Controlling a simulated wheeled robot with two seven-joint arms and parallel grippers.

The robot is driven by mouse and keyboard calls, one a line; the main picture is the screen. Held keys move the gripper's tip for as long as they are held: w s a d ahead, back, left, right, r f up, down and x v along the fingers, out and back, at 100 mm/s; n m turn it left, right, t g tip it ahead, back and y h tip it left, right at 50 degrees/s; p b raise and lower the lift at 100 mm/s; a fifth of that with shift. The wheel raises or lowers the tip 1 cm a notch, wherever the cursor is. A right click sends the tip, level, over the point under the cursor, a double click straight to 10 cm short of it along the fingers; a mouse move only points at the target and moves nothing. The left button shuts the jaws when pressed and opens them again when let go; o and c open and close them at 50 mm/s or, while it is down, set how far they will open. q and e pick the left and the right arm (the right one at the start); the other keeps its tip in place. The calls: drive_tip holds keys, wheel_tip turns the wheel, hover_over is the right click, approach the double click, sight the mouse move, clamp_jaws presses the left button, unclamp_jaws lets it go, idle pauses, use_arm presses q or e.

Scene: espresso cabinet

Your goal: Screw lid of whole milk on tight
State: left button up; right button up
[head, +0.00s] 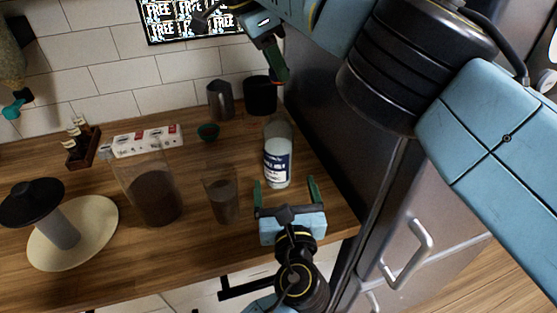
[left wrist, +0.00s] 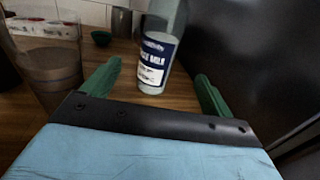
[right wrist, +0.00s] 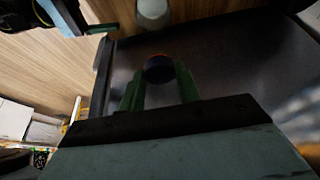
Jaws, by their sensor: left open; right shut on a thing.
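The whole milk bottle (head: 277,165), clear with a blue and white label, stands upright on the counter near its right end. My left gripper (head: 285,184) is open just in front of it. In the left wrist view the bottle (left wrist: 156,62) shows beyond and between the two spread fingers, apparently not gripped. My right gripper (head: 277,62) is high above and behind the bottle. In the right wrist view it is shut on a dark round lid (right wrist: 158,69) with a reddish edge. The lid is apart from the bottle; the head view mostly hides it.
A glass (head: 222,197) and a larger clear container of dark contents (head: 153,192) stand left of the bottle. A green bowl (head: 208,131), a metal pitcher (head: 220,99) and a black canister (head: 260,97) are behind. A dark fridge (head: 345,150) borders the right side.

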sight(281, 163)
use_arm(q)
drive_tip(key=w, duration=0.7)
drive_tip(key=w+a, duration=0.1)
drive_tip(key=w, duration=0.2)
drive_tip(key=shift+w+a, duration=0.1)
drive_tip(key=shift+w, duration=0.3)
drive_tip(key=c, duration=1.5)
drive_tip(key=shift+o, duration=0.2)
use_arm(e)
drive_tip(key=shift+f, duration=2.45)
drive_tip(key=shift+f, duration=0.9)
drive_tip(key=shift+f, duration=0.55)
